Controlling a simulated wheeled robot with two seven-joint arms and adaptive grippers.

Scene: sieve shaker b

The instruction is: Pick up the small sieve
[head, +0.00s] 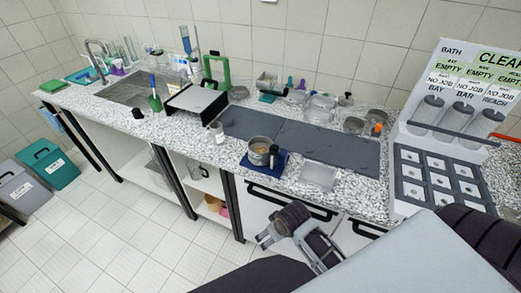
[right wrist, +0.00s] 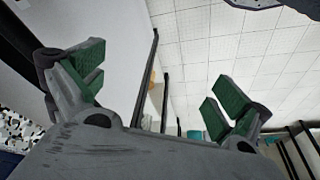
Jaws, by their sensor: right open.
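Other round metal pans (head: 353,125) sit at the back right of the counter; I cannot tell for sure which round piece is the small sieve. My right gripper (head: 290,252) is in front of the counter and below its top, apart from the sieve. In the right wrist view its green-padded fingers (right wrist: 158,90) are spread with nothing between them. My left gripper is not in view.
A dark grey mat (head: 330,149) covers the counter's middle. A clear tray (head: 319,176) lies at its front edge, right of the sieve. A black-and-white box (head: 197,99) and a green frame (head: 217,72) stand to the left. A labelled rack (head: 440,180) stands at the right.

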